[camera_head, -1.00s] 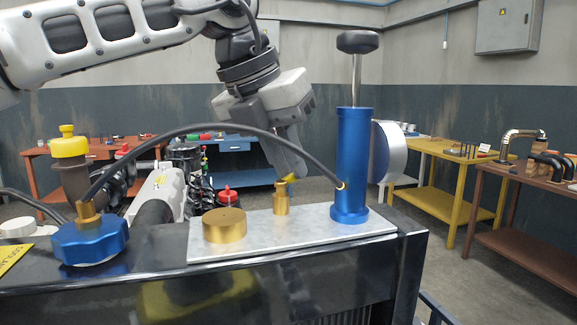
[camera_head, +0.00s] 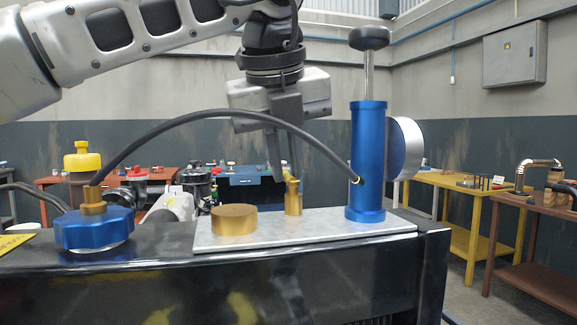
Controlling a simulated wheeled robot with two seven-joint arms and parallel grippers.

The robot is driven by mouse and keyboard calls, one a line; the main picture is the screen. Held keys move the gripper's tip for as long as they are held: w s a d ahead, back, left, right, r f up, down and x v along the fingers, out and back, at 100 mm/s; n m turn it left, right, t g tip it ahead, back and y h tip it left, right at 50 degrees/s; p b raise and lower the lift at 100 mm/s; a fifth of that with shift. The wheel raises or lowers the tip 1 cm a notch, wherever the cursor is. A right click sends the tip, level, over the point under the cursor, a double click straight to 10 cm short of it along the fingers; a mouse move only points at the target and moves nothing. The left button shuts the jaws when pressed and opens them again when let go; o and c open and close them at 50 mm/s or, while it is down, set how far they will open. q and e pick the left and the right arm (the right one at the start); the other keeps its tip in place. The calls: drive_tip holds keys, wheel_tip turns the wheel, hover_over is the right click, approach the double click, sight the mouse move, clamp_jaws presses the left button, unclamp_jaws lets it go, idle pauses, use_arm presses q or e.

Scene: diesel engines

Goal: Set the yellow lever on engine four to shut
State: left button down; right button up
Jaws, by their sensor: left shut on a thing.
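A small brass valve (camera_head: 293,200) stands upright on the pale metal plate (camera_head: 320,232) on top of the dark engine. The yellow lever is at the top of this valve, mostly hidden by the fingers, so its angle is not clear. My left gripper (camera_head: 283,172) comes down from above and is shut on the lever, with its fingertips at the valve's top. A black hose crosses in front of the gripper. My right gripper is not in view.
A blue cylinder (camera_head: 367,160) with a black knob and a round gauge-like disc stands right of the valve. A brass cap (camera_head: 234,220) sits left of it. The black hose (camera_head: 215,122) arches from the blue knob (camera_head: 95,229) to the cylinder. Workbenches stand behind.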

use_arm(q)
drive_tip(key=shift+n, duration=0.3)
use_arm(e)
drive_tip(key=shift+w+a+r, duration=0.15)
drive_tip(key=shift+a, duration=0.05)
use_arm(q)
drive_tip(key=c, duration=1.5)
unclamp_jaws()
drive_tip(key=shift+o, duration=0.2)
drive_tip(key=shift+s+r, duration=0.25)
drive_tip(key=shift+r, duration=0.3)
drive_tip(key=d+p+v, duration=0.1)
drive_tip(key=p+v, duration=0.1)
drive_tip(key=v, duration=1.2)
drive_tip(key=shift+s+a+r, duration=0.2)
drive_tip(key=shift+a+r, duration=0.15)
drive_tip(key=shift+a, duration=0.1)
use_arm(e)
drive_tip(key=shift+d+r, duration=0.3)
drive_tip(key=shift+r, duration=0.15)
